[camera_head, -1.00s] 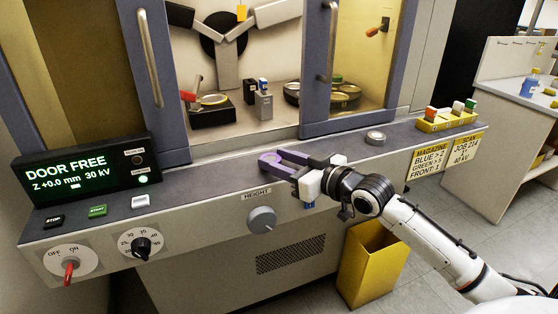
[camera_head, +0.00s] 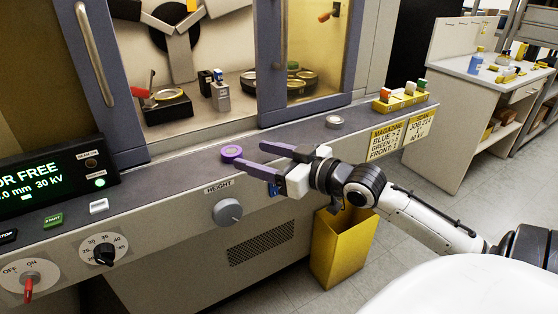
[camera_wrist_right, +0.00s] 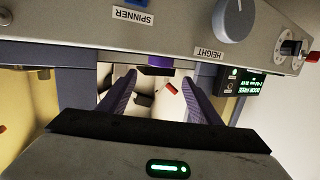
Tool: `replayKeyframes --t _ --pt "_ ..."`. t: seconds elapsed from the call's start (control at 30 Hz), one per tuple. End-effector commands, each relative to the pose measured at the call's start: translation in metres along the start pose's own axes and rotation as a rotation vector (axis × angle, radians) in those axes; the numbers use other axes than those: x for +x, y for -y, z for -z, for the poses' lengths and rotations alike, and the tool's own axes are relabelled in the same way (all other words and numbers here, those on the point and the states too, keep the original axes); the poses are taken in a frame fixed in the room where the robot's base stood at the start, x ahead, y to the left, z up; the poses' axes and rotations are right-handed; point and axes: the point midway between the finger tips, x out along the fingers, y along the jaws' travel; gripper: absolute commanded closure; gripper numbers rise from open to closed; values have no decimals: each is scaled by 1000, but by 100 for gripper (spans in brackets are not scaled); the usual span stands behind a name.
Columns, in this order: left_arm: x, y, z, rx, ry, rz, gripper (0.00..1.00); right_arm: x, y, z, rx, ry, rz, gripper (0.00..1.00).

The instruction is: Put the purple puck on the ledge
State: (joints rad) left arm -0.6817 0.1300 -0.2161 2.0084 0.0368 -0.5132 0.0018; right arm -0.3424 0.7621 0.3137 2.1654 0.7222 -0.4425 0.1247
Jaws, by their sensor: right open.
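The purple puck (camera_head: 231,153) rests on the grey ledge (camera_head: 190,160) in front of the cabinet window, left of my right gripper (camera_head: 250,155). The gripper's purple fingers are spread and the jaws are empty. In the head view the puck lies just beyond the fingertips, apart from them as far as I can tell. In the right wrist view the puck (camera_wrist_right: 157,71) shows in line with the gap between the fingertips (camera_wrist_right: 160,76). My left gripper is not in view.
The HEIGHT knob (camera_head: 227,211) is on the panel below the puck. A round metal button (camera_head: 334,120) and a yellow holder (camera_head: 400,100) with coloured pieces are further right along the ledge. A yellow bin (camera_head: 343,248) stands below my right arm.

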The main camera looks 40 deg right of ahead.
Motion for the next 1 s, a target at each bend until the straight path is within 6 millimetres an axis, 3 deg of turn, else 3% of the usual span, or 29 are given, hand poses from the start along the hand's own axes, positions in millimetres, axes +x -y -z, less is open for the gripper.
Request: replayKeyframes --t 0.3,0.63,0.7,0.77,0.87,0.97,1.0 --pt "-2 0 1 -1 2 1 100 -44 0 -1 1 3 0 42" --pt "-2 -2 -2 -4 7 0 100 -59 0 0 1 0 0 42" --pt "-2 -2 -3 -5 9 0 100 -59 0 -7 5 10 -5 42" --pt "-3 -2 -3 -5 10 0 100 -59 0 -26 14 38 -16 42" --pt "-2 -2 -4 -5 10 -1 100 -62 7 -87 36 132 -46 42" --pt "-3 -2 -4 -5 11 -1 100 -71 36 -173 57 272 -61 42" --pt "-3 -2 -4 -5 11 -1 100 -76 55 -206 62 329 -57 42"
